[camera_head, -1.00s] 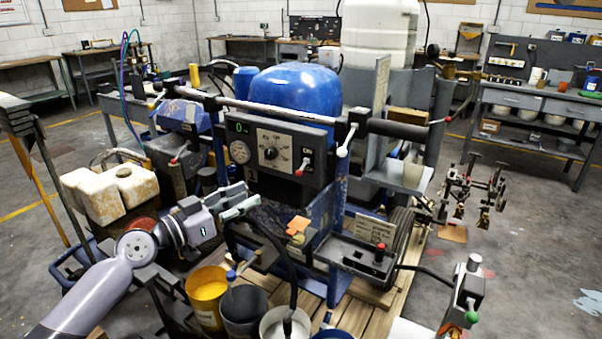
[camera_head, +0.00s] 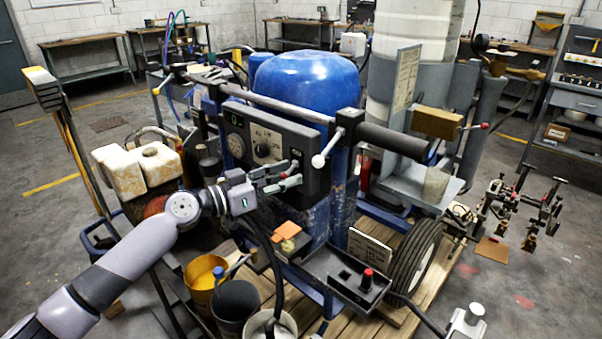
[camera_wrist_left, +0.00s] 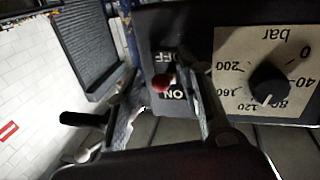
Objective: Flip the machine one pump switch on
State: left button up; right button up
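The machine's dark control panel (camera_head: 262,150) carries a pressure dial, which shows upside down as a "bar" dial (camera_wrist_left: 268,84) in the left wrist view. The pump switch (camera_wrist_left: 162,83) is a small red-tipped lever beside the OFF and ON labels. My left gripper (camera_head: 279,179) is at the right end of the panel. Its fingers (camera_wrist_left: 165,112) are apart, one on each side of the lever in the left wrist view; I cannot tell whether either touches it. In the head view the fingers cover the lever, and its exact position is unclear. My right gripper is not in view.
A handlebar (camera_head: 270,106) with a black grip runs above the panel. A blue tank (camera_head: 305,85) stands behind it. Below are a yellow paint bucket (camera_head: 205,280), a black bucket (camera_head: 237,302) and a tray with a red knob (camera_head: 366,278). A wheel (camera_head: 418,258) is at the right.

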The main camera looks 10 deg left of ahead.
pick_arm(q)
jog(key=shift+a, duration=0.1)
jog(key=shift+c, duration=0.7)
grip_shut()
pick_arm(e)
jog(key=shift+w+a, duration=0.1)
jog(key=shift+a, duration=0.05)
